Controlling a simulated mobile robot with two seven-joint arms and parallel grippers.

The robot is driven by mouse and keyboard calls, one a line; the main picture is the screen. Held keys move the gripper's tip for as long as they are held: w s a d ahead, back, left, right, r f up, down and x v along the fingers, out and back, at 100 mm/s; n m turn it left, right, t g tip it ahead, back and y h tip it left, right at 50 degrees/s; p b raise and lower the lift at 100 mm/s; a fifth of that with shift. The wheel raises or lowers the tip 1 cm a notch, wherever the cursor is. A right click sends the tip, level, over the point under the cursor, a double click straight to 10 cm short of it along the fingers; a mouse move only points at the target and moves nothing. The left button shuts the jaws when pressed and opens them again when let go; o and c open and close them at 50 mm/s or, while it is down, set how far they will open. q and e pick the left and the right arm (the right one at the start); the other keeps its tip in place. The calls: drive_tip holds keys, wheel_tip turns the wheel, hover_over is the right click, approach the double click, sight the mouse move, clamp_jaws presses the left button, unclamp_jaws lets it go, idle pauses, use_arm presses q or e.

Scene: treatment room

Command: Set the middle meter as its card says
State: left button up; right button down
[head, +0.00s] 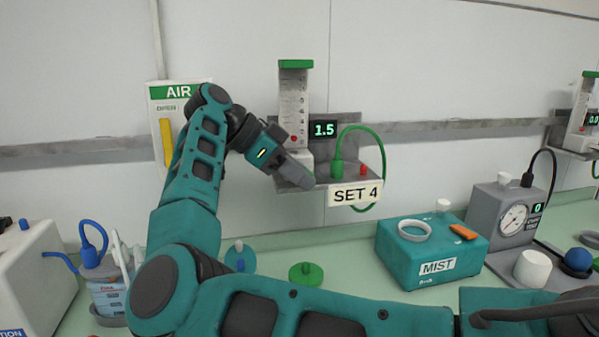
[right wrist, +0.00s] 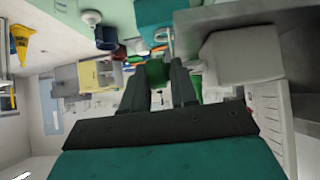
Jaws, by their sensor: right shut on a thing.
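The meter (head: 294,100) on the wall has a green cap, a clear scaled tube and a small red float low in it. Its display (head: 323,129) reads 1.5. The card (head: 355,194) below its bracket says SET 4. My right gripper (head: 304,181) is at the front of the meter's base. In the right wrist view, its fingers (right wrist: 159,75) are shut on a green knob (right wrist: 157,72) beside the meter's grey base block (right wrist: 240,56). In the head view the gripper hides the knob. My left gripper is out of view.
A green hose (head: 365,128) loops beside the display. A teal MIST box (head: 432,270) and a grey gauge box (head: 500,222) stand on the counter at right. Another meter (head: 583,115) is at the far right. An AIR panel (head: 160,105) with a yellow handle is behind my arm.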

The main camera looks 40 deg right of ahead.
drive_tip(key=shift+a+f+g+h+p, duration=0.1)
drive_tip(key=shift+f+g+h+p, duration=0.3)
drive_tip(key=shift+g+h, duration=0.65)
drive_tip(key=shift+a+f+g+h+p, duration=0.1)
drive_tip(key=shift+f+g+h+p, duration=0.3)
drive_tip(key=shift+h, duration=1.15)
drive_tip(key=shift+a+f+g+h+p, duration=0.15)
drive_tip(key=shift+g+h+p, duration=0.35)
drive_tip(key=shift+g+h, duration=0.6)
drive_tip(key=shift+d+f+t+h, duration=0.1)
drive_tip(key=shift+t+h, duration=0.15)
drive_tip(key=shift+h, duration=0.05)
drive_tip(key=c, duration=1.3)
unclamp_jaws()
drive_tip(key=o, duration=0.3)
drive_tip(key=shift+s, duration=0.1)
drive_tip(key=shift+r, duration=0.2)
